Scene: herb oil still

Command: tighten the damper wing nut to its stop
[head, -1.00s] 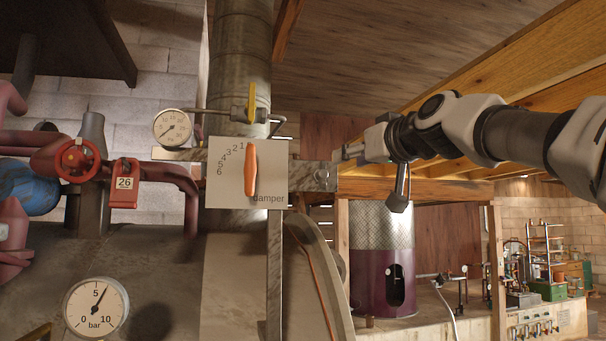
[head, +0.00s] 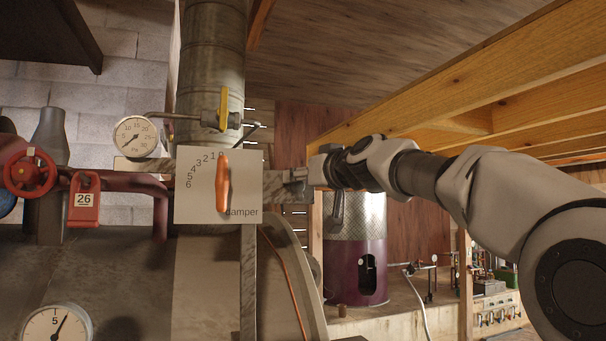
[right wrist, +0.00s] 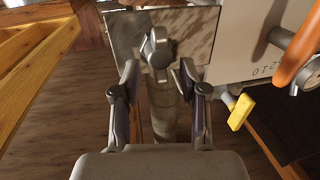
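The damper wing nut (right wrist: 157,47) is a grey metal piece on a streaked metal bracket (right wrist: 190,27) in the right wrist view. My right gripper (right wrist: 158,73) is open. Its fingertips are on either side of and just short of the nut, and no contact shows. In the head view the right gripper (head: 300,177) is at the bracket's right end, where the nut is mostly hidden. My left gripper is out of view.
A yellow valve lever (head: 223,108) and a Pa gauge (head: 136,137) are above the plate. A metal flue (head: 210,60) rises behind it. Wooden beams (head: 480,90) run above my right arm.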

